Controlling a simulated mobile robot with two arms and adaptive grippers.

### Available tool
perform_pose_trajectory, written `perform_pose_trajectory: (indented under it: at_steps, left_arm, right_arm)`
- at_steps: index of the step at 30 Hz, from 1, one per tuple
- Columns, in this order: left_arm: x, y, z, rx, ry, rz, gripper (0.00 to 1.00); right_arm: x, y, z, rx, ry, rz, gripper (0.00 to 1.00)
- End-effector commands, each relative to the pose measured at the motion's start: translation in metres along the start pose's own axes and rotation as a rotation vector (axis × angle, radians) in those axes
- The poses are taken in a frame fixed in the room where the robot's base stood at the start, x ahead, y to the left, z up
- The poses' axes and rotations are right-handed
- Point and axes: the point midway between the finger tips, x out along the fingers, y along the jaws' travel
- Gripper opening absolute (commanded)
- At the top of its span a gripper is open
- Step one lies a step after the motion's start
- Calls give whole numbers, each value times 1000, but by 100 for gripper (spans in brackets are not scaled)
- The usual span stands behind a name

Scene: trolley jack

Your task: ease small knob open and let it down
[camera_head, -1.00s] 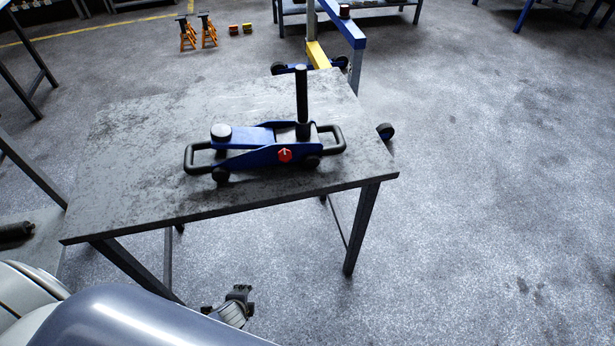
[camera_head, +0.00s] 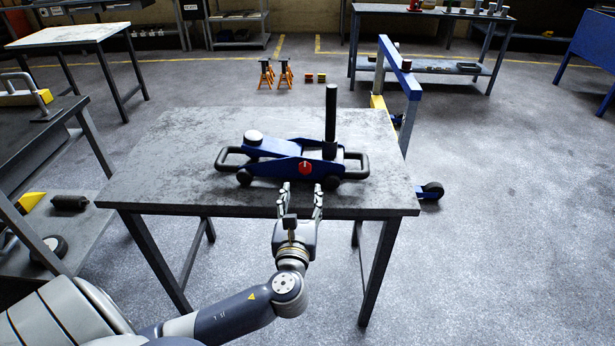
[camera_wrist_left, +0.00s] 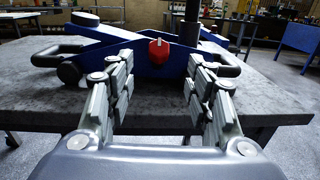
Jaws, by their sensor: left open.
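A blue trolley jack (camera_head: 275,154) with a round pale saddle (camera_head: 254,137) and an upright black handle post (camera_head: 330,115) stands on a grey metal table. Its small red knob (camera_head: 305,167) sits on the side facing me. The knob also shows in the left wrist view (camera_wrist_left: 158,51), between and beyond the fingers, with a pale mark on top. My left gripper (camera_head: 301,190) is open and empty at the table's front edge, pointing at the knob and apart from it. It also shows in the left wrist view (camera_wrist_left: 158,80). My right gripper is out of view.
The table (camera_head: 150,175) has bare top on the left and behind the jack. A blue hoist frame (camera_head: 405,80) stands behind its right side. Orange stands (camera_head: 276,74) are on the floor behind. A dark workbench (camera_head: 40,120) is at the left.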

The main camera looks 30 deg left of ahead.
Motion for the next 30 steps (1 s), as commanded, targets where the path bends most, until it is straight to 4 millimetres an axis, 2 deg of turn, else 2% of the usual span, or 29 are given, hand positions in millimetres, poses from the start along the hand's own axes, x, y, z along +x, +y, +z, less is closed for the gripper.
perform_pose_trajectory:
  at_steps: [6, 12, 18, 26, 27, 30]
  left_arm:
    - [44, 2, 2, 0, -2, 4, 48]
    - [76, 1, 0, -1, 1, 2, 48]
    - [91, 0, -1, -3, 2, 0, 48]
    - [92, 1, -1, -2, 3, 1, 48]
    - [92, 1, -1, -2, 3, 1, 46]
    - [92, 1, -1, -2, 3, 1, 24]
  right_arm:
    - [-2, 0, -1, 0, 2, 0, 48]
    - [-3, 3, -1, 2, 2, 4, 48]
    - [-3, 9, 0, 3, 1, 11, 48]
    - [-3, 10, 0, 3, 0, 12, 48]
    - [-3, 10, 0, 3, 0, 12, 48]
    - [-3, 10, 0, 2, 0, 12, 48]
